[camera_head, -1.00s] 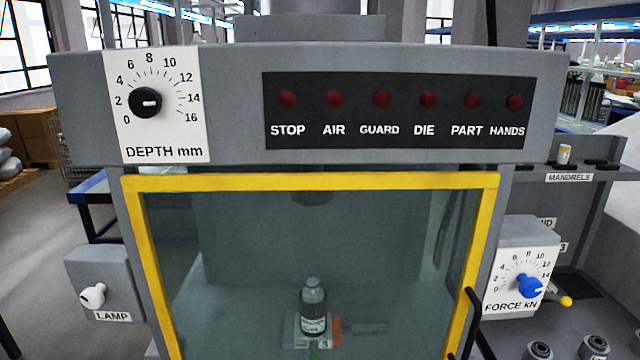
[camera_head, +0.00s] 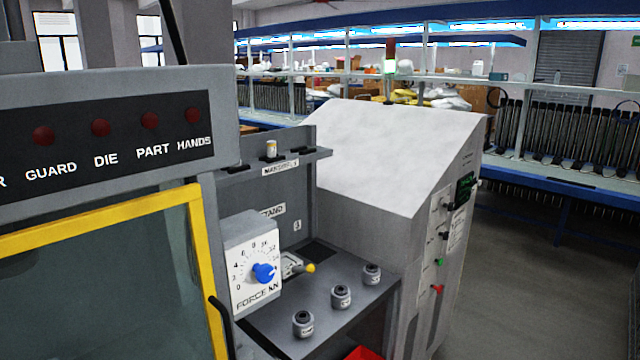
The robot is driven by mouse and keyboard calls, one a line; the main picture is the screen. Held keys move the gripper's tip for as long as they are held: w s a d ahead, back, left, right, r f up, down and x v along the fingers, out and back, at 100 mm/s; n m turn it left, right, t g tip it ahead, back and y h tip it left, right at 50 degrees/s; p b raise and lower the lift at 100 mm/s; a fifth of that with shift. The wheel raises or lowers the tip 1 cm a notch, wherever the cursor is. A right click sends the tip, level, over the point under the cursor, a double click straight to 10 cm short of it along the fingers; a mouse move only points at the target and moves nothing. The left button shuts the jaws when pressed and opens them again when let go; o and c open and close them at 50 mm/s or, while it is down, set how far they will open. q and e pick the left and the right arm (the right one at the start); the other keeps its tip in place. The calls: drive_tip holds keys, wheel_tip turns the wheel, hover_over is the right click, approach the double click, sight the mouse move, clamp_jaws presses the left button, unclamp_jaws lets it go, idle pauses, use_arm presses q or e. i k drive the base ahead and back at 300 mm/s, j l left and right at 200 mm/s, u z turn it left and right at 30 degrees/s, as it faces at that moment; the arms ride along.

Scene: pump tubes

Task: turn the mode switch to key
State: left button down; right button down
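No switch labelled as the mode switch can be read in this view. A grey cabinet (camera_head: 365,215) with a sloped pale top stands right of the press. Its right side carries a panel (camera_head: 446,235) with small dark switches, a green button (camera_head: 439,262), a red one (camera_head: 437,289) and a small dark display (camera_head: 465,188). The lettering there is too small and oblique to read. A blue force knob (camera_head: 264,273) sits on a white dial plate marked FORCE kN. Neither of my grippers shows.
The press's yellow-framed guard (camera_head: 205,262) fills the left. A grey shelf (camera_head: 331,315) holds several round dies, with a yellow-tipped lever (camera_head: 310,268) behind them. A red bin (camera_head: 364,353) shows at the bottom. Open floor (camera_head: 535,270) lies right of the cabinet.

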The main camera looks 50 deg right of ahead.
sight(445, 235)
drive_tip(key=l+z, duration=0.1)
drive_tip(key=z, duration=0.45)
drive_tip(key=k+l+z, duration=0.1)
drive_tip(key=l+z, duration=0.25)
drive_tip(key=l, duration=0.2)
drive_tip(key=l+z, duration=0.4)
drive_tip(key=l, duration=0.9)
drive_tip(key=i+l+z, duration=0.15)
drive_tip(key=l, duration=1.2)
drive_tip(key=i+z, duration=0.05)
